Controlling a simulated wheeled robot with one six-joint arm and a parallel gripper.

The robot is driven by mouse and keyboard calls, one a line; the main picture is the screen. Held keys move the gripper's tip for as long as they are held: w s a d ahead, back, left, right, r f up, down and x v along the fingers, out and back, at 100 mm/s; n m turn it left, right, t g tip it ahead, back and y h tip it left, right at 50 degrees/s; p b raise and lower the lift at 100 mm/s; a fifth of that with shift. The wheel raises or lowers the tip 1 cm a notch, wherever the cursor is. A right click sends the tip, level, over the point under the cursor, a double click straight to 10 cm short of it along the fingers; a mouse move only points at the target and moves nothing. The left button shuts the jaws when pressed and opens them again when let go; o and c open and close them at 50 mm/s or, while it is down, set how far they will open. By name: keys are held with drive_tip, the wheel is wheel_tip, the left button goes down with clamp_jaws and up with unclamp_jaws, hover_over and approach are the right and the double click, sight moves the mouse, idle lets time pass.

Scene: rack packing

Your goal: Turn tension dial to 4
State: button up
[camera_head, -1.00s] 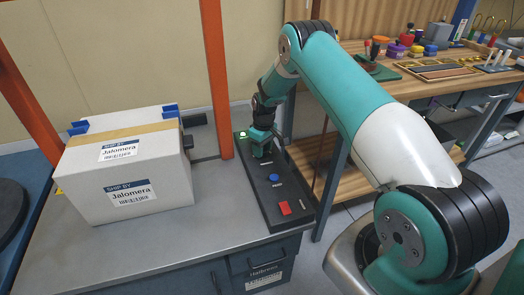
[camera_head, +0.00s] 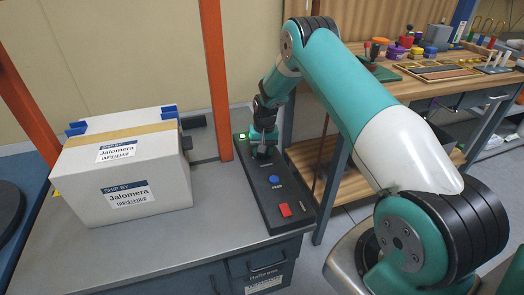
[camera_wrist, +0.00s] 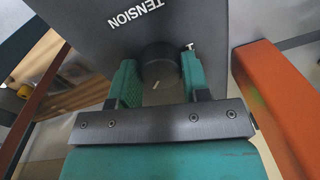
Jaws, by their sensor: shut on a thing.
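The tension dial (camera_wrist: 158,58) is a round black knob with a short white mark on its face, beside the white word TENSION in the wrist view. My gripper (camera_wrist: 160,84) has its two green fingers on opposite sides of the dial, shut on it. In the head view my gripper (camera_head: 264,140) points down at the far end of the black control panel (camera_head: 261,197) and largely hides the dial. I cannot read the dial's number setting.
The panel also bears a lit green light (camera_head: 242,136), a blue button (camera_head: 273,180) and a red button (camera_head: 285,210). A white box (camera_head: 125,165) stands to its left. An orange post (camera_head: 216,85) rises close by the panel's far left side.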

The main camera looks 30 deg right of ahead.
drive_tip(key=shift+m, duration=0.3)
drive_tip(key=o, duration=0.9)
drive_tip(key=shift+o, duration=0.2)
drive_tip(key=shift+r, duration=0.15)
wheel_tip(320, 180, up, 17)
drive_tip(key=d, duration=0.1)
drive_tip(key=shift+s, duration=0.25)
